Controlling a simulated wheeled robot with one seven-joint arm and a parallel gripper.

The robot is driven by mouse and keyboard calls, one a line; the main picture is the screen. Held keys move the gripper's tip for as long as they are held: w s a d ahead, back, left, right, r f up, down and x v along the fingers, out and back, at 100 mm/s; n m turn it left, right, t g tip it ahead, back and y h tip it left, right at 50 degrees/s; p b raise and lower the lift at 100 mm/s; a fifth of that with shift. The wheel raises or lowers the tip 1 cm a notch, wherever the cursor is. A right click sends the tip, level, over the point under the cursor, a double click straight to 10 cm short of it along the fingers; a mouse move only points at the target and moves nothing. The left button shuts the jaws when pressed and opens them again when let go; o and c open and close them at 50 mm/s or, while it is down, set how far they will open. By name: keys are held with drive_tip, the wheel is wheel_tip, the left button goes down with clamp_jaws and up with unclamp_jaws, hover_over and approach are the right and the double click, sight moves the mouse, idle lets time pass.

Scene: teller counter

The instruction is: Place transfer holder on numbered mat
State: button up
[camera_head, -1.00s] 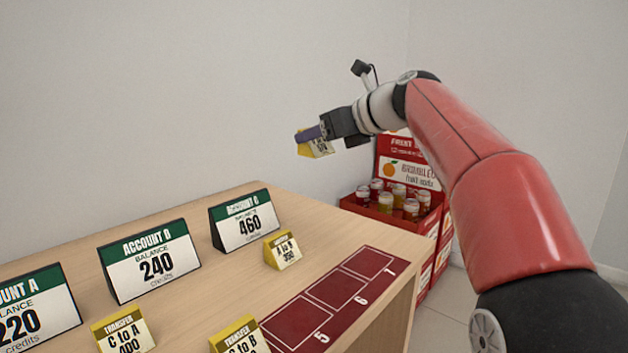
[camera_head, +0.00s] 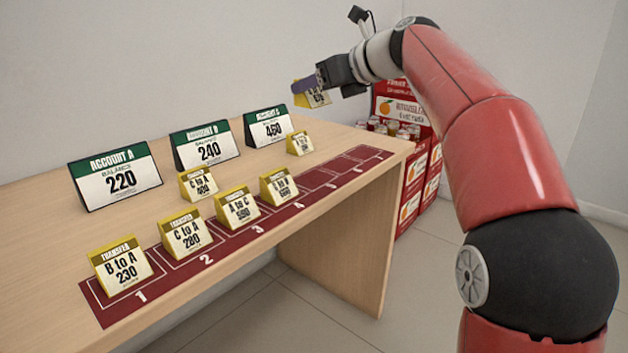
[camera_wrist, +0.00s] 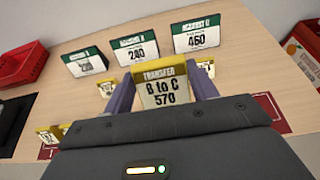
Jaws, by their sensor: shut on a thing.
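My gripper (camera_head: 310,89) is shut on a yellow transfer holder (camera_head: 318,97), held in the air above the far end of the counter. In the wrist view this holder (camera_wrist: 164,92) reads "B to C 570" and sits between both fingers. The dark red numbered mat (camera_head: 262,232) runs along the counter's front edge. Holders stand on its spaces 1 (camera_head: 121,267), 2 (camera_head: 186,235), 3 (camera_head: 238,208) and 4 (camera_head: 279,186). Spaces 5, 6 and 7 look empty. Two more holders stand behind the mat: "C to A 400" (camera_head: 198,184) and one at the far end (camera_head: 299,144).
Green-topped signs for Account A (camera_head: 117,177), B (camera_head: 206,147) and C (camera_head: 268,128) stand in a row at the back. A red drinks display (camera_head: 413,165) stands beyond the counter's far end. A red tray (camera_wrist: 30,60) shows in the wrist view.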

wheel_tip(320, 180, down, 16)
drive_tip(key=b, duration=0.6)
drive_tip(key=shift+f, duration=0.1)
drive_tip(key=shift+f, duration=0.1)
drive_tip(key=o, duration=1)
drive_tip(key=shift+r, duration=0.2)
drive_tip(key=p+v, duration=0.1)
drive_tip(key=v, duration=1.1)
drive_tip(key=s+d+f+n+g+h, duration=0.1)
drive_tip(key=s+d+f+n+h, duration=0.2)
drive_tip(key=s+f+n, duration=0.5)
drive_tip(key=s+d+f+n+h, duration=0.3)
drive_tip(key=s+f+n+h, duration=0.1)
drive_tip(key=s+f+n, duration=0.5)
drive_tip(key=s+d+f+n+g+h, duration=0.1)
drive_tip(key=s+d+f+n+h, duration=0.2)
drive_tip(key=s+f+n, duration=0.5)
drive_tip(key=s, duration=0.3)
drive_tip(key=shift+s+d+f+n+g+h, duration=0.2)
drive_tip(key=shift+s+f+n+g+h, duration=0.05)
drive_tip(key=shift+n+g+h, duration=0.05)
